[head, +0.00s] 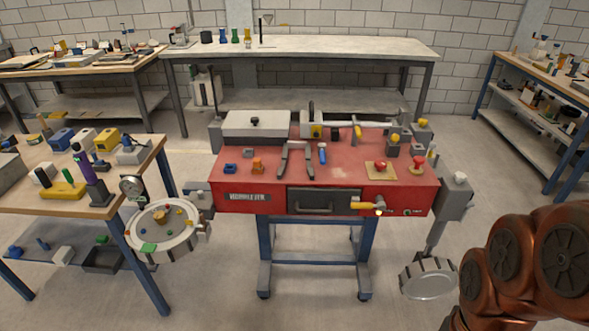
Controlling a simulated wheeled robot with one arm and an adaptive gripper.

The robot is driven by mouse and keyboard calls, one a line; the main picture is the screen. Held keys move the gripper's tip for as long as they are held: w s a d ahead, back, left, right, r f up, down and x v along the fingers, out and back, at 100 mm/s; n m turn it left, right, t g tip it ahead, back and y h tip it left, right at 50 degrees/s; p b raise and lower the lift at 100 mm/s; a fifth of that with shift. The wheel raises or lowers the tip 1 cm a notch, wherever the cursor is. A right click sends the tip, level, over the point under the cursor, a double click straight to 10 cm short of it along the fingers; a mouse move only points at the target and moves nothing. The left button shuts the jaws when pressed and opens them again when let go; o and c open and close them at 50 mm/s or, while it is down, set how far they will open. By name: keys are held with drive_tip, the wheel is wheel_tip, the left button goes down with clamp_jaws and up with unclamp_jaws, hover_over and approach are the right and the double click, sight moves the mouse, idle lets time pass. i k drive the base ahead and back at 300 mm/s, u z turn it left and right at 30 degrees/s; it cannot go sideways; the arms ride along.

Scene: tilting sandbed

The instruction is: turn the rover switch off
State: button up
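No part is clearly marked as a rover switch. A red bench unit (232,200) stands in the middle on blue-grey legs. Its front right has a yellow handle (366,205), lying level and pointing left, with a small bright spot at its right end. My gripper is not in view; only copper-coloured arm links show at lower right.
A round tray (160,247) with small parts and a gauge (132,187) sit left of the unit. A grey disc-like part (428,280) hangs at its right. A cluttered wooden table (100,205) stands at left. The floor in front is clear.

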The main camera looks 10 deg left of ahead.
sight(380, 164)
drive_tip(key=k, duration=0.55)
drive_tip(key=u, duration=0.85)
drive_tip(key=i, duration=1.3)
drive_tip(key=u, duration=0.05)
